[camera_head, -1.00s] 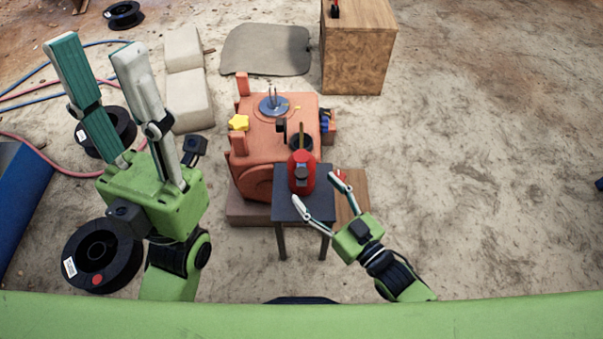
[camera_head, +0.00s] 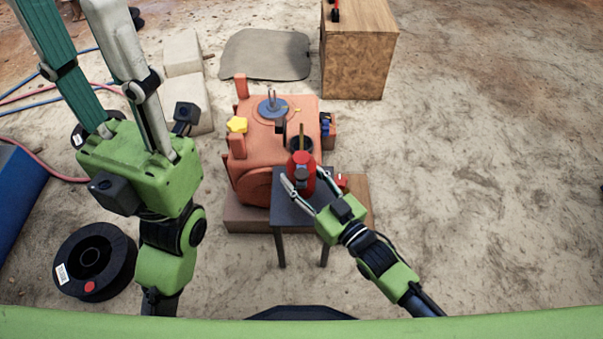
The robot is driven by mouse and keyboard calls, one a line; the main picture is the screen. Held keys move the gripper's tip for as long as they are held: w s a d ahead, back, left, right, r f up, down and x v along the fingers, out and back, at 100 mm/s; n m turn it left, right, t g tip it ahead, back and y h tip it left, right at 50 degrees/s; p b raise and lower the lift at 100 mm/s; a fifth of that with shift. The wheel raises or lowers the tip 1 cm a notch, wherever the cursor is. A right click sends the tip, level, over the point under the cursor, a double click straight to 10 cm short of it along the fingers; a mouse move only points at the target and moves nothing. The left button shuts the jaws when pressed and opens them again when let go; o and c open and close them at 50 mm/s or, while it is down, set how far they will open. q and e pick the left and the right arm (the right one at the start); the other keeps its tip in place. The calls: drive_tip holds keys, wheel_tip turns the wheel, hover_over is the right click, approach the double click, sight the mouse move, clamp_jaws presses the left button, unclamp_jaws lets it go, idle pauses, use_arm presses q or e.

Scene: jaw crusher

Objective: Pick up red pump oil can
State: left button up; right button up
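The red pump oil can (camera_head: 301,163) stands upright on a small dark side table (camera_head: 289,214), in front of the orange crusher. My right gripper (camera_head: 307,182) reaches in from the lower right with its fingers spread, one on the left of the can's lower part and one on its right. I cannot tell whether either finger touches the can. The near side of the can is partly hidden by the fingers. My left gripper (camera_head: 75,22) is raised at the upper left, open and empty, with its fingertips near or beyond the top edge of the view.
A wooden cabinet (camera_head: 352,62) is at the back right. Black spools (camera_head: 120,262) and pale blocks (camera_head: 186,95) lie at the left. The ground at the right is clear.

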drive_tip(key=c, duration=0.8)
drive_tip(key=shift+r, duration=0.1)
